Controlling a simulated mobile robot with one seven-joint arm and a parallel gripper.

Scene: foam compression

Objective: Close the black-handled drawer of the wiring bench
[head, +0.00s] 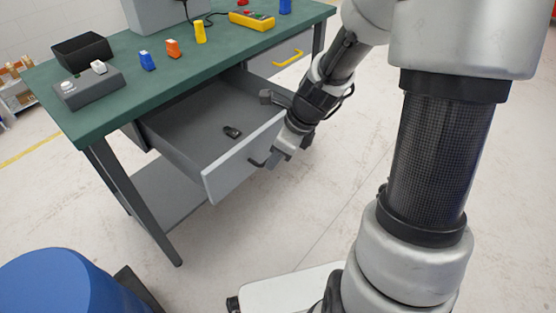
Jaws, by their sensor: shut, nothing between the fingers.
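The black-handled drawer (216,184) of the wiring bench is pulled out, with its grey interior in view. Its black handle (254,162) shows on the front panel, just left of my gripper. My gripper (270,163) is shut and empty, in front of the drawer's front panel near the handle. I cannot tell whether it touches the handle or the panel. A small dark object (232,132) lies inside the drawer. The bench (150,93) has a green top and dark legs. My arm hides the right end of the drawer front.
A second drawer with a yellow handle (288,59) is shut at the right. Blue, orange and yellow pieces (173,48), a black tray (82,52) and a grey box (90,88) are on the bench top. A blue drum (60,285) stands lower left. The floor before the drawer is clear.

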